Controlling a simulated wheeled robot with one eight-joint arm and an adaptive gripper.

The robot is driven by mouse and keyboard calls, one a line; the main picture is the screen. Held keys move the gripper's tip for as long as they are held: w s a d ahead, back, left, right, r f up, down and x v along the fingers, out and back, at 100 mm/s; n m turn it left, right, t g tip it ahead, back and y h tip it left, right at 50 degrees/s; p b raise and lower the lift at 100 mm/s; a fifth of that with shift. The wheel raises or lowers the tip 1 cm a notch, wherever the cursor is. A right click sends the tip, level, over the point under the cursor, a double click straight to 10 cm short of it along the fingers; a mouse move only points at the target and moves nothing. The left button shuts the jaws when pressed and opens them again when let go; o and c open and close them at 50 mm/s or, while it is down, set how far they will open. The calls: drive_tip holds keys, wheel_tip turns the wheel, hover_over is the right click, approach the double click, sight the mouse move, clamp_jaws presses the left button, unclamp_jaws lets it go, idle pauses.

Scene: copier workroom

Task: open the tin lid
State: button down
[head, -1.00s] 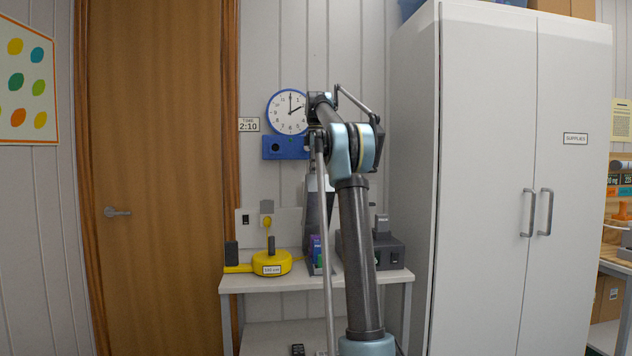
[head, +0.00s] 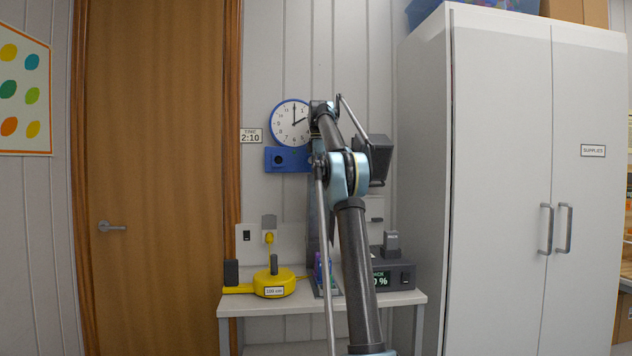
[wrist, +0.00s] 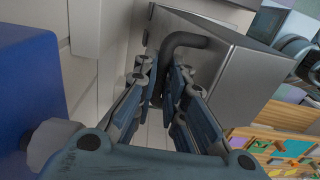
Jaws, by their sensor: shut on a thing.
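In the wrist view, a grey metal box (wrist: 225,65) with a flat front and a dark curved handle (wrist: 188,40) stands beyond my gripper. My gripper (wrist: 167,88) has its two blue-grey fingers on either side of the handle's lower part and is shut on it. The fingers hide part of the handle. I cannot see any gap at a lid. In the head view, a dark grey box (head: 380,160) shows just right of my upper arm; I cannot tell if it is the same box. My arm hides my gripper there.
A blue panel (wrist: 28,85) is close at left in the wrist view. In the head view, a small white table (head: 405,298) carries a yellow round device (head: 275,283) and a dark device with a display (head: 393,277). A white cabinet (head: 500,180) stands at right, a wooden door (head: 150,150) at left.

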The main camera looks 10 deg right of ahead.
drive_tip(key=shift+d, duration=0.2)
drive_tip(key=c, duration=1.7)
unclamp_jaws()
drive_tip(key=shift+o, duration=0.2)
drive_tip(key=shift+a, duration=0.2)
